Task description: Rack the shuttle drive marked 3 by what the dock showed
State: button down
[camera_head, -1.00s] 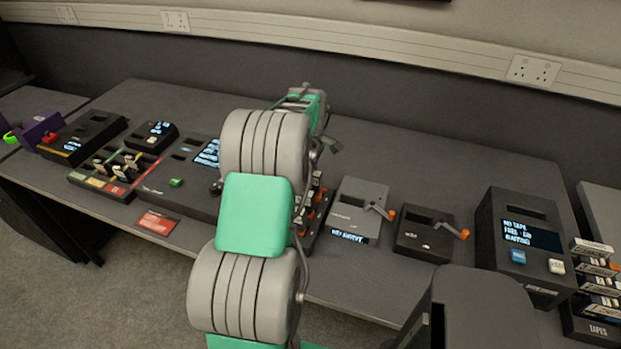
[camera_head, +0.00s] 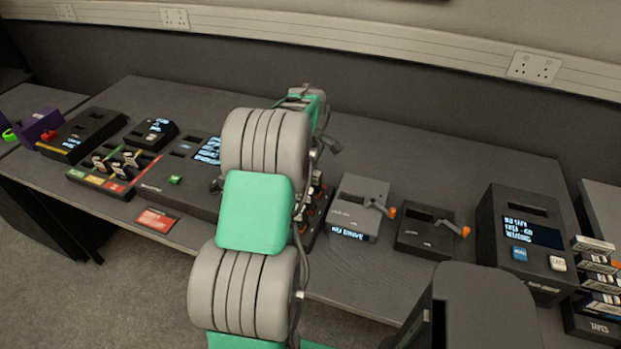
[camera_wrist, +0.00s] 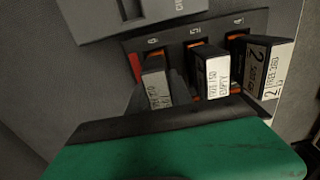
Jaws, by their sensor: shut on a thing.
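In the wrist view my gripper (camera_wrist: 156,92) reaches over a dark rack (camera_wrist: 133,48) with numbered slots and orange inserts. Its dark fingers are closed around the left drive (camera_wrist: 155,88), whose white label is too small to read surely. That drive stands at the left slot; I cannot tell how deep it sits. A middle drive (camera_wrist: 211,75) has a label reading "EMPTY". A right drive (camera_wrist: 266,66) is marked 2. In the head view my arm hides my gripper and most of this rack (camera_head: 318,212).
A dock with a blue screen (camera_head: 206,151) stands left of my arm. A colour-striped tray (camera_head: 86,181) with upright drives is farther left. Two crank boxes (camera_head: 357,208) (camera_head: 424,236), a screen box (camera_head: 515,265) and a tape stack (camera_head: 597,285) stand to the right.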

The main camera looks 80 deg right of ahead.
jog(key=c, duration=0.8)
grip_release()
jog(key=shift+o, duration=0.2)
jog(key=shift+r+p, duration=2.4)
jog(key=shift+r, duration=1.4)
